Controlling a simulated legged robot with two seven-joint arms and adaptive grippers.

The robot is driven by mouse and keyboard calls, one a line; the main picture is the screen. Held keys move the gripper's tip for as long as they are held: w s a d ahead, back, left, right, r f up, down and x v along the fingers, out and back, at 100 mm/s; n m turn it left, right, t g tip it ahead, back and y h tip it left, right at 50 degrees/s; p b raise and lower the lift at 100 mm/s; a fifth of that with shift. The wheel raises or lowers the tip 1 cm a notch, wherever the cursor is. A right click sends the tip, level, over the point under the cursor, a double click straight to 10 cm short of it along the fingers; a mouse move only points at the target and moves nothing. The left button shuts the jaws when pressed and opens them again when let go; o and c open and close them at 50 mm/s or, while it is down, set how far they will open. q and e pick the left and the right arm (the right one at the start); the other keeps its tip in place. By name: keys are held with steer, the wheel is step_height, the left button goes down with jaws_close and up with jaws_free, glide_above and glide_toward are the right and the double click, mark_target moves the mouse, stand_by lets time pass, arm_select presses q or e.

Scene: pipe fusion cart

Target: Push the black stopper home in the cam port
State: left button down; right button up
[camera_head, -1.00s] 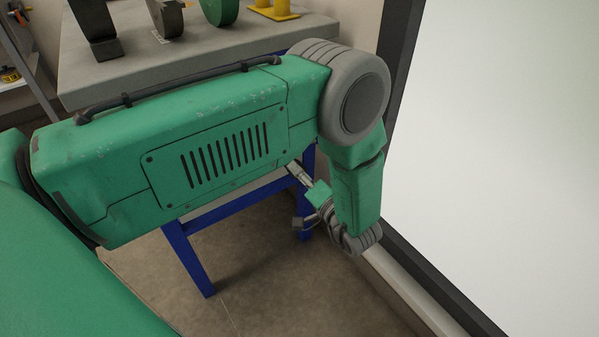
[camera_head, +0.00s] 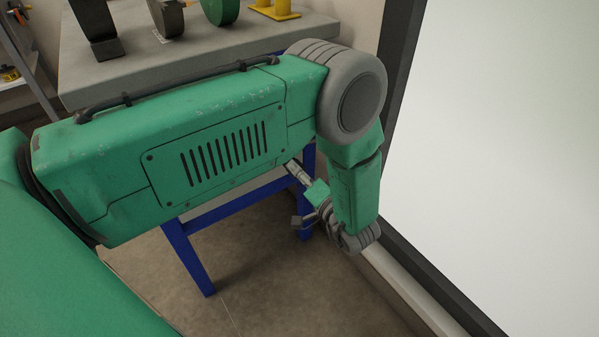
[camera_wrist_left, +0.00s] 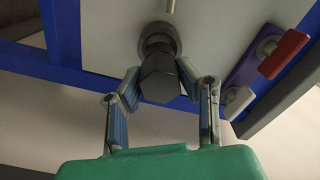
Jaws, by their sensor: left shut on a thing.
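In the left wrist view, my left gripper (camera_wrist_left: 159,87) is shut on the black stopper (camera_wrist_left: 160,78), with one finger on each side of it. The stopper's dark, faceted near end points toward the camera. Just beyond it is a dark round ring (camera_wrist_left: 157,37) on a pale panel, which looks like the cam port. The stopper lines up closely with the ring and overlaps it, so I cannot tell how deep it sits. In the head view, my left gripper (camera_head: 297,172) shows small beneath my arm, near the blue frame; the stopper and port are hidden there. My right gripper is not in view.
The wrist view shows a blue frame (camera_wrist_left: 62,45), a red handle (camera_wrist_left: 284,53) on a purple plate (camera_wrist_left: 250,62) and a pale knob (camera_wrist_left: 238,101) at the right. In the head view, a grey bench top (camera_head: 120,72) bears several parts. A dark-framed white panel (camera_head: 490,150) stands right.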

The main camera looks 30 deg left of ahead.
arm_select(q)
steer(key=shift+x, duration=1.95)
steer(key=c, duration=1.1)
jaws_free()
steer(key=shift+o, duration=0.2)
steer(key=v, duration=1.2)
